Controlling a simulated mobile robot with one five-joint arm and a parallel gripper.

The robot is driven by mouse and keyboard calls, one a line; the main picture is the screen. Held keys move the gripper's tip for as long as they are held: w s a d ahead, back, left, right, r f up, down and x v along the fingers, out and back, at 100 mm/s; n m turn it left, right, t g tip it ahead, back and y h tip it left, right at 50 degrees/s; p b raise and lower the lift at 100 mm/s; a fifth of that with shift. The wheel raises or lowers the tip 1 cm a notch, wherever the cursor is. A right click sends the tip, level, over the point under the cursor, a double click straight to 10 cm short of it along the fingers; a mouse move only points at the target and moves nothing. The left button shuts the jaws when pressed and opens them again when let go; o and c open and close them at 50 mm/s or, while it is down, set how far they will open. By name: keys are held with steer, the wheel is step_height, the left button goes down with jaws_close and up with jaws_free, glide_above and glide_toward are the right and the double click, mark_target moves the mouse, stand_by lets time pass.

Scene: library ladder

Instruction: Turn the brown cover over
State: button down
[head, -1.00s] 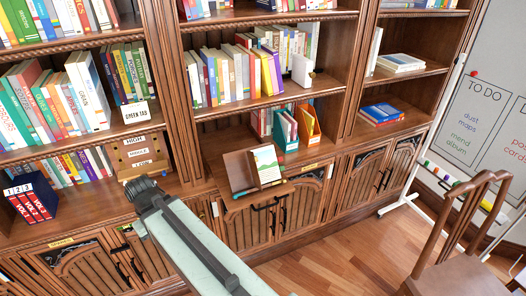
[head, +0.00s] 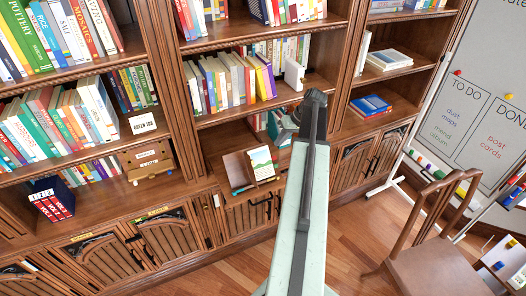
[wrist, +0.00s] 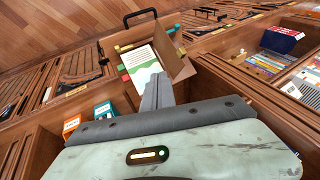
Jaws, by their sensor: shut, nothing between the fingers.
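A brown cover (head: 239,171) stands tilted at the open front compartment low in the middle bookcase. It also shows in the wrist view as a brown panel (wrist: 177,58). Beside it leans a white page with a green picture (head: 262,163), seen too in the wrist view (wrist: 142,72). I cannot tell whether the two are joined. My gripper (wrist: 157,92) is shut and empty, its tips pointing towards the page's lower edge; whether they touch it is unclear. In the head view the gripper end (head: 315,97) is up by the shelf, right of the cover.
A black handle (wrist: 140,17) is beyond the page. A wooden box with labels (head: 148,158) and a blue boxed set of red volumes (head: 51,199) stand left. Orange (wrist: 72,126) and teal files are close to my gripper. A chair (head: 430,235) stands right on open floor.

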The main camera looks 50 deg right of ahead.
steer(key=w+a+f+b, duration=0.5)
steer(key=a+f+b, duration=0.1)
steer(key=f+b, duration=0.2)
steer(key=shift+w+f, duration=0.4)
steer(key=shift+f, duration=0.05)
steer(key=shift+a, duration=0.1)
